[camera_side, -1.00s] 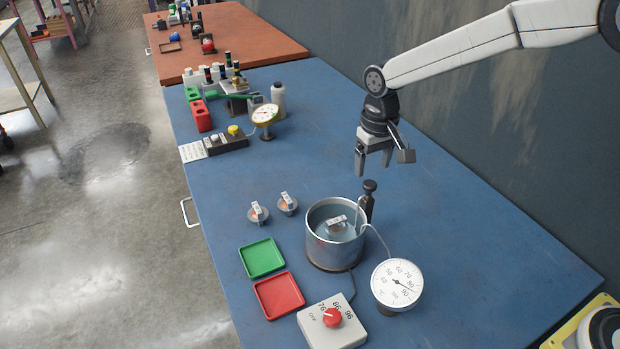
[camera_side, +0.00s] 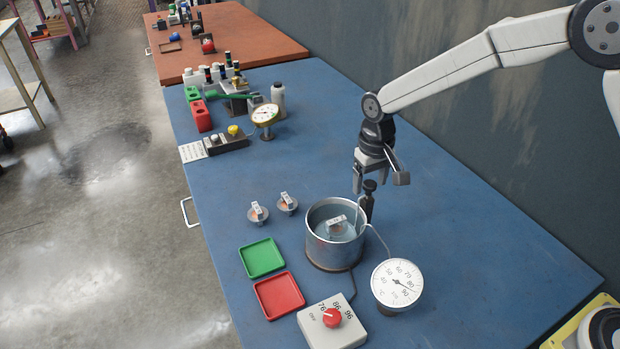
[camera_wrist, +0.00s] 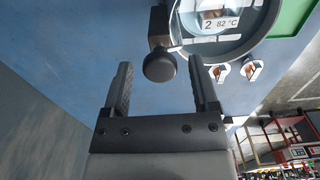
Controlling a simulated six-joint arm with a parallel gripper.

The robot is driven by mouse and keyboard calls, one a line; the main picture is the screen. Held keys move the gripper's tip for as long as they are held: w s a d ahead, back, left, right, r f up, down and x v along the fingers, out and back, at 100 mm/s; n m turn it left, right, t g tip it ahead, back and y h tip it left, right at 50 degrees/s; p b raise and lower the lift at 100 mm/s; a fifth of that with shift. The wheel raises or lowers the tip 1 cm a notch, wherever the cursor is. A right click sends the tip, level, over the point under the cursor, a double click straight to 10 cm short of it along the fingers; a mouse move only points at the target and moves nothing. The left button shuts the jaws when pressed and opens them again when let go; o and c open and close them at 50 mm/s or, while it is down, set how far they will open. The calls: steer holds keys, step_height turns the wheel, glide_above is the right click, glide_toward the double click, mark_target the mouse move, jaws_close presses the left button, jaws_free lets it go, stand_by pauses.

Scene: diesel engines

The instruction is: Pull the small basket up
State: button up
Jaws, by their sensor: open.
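A metal pot (camera_side: 334,252) of water stands on the blue table. A thermostat labelled "2 82 °C" (camera_wrist: 217,22) sits inside it, and also shows in the side view (camera_side: 337,225). The small basket itself is hard to make out; a black knob on a dark post (camera_side: 369,188) rises at the pot's back right rim and appears to be its handle. In the wrist view the knob (camera_wrist: 159,66) lies between and beyond the fingertips. My gripper (camera_side: 370,187) is open and empty, just above and around the knob's height; contact cannot be told.
A dial thermometer (camera_side: 397,284) stands right of the pot, its thin tube running into it. A heater control with a red knob (camera_side: 332,318), a red tray (camera_side: 279,295) and a green tray (camera_side: 262,258) lie in front. Two thermostats (camera_side: 272,207) lie left. The table's right side is clear.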

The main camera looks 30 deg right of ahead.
jaws_close()
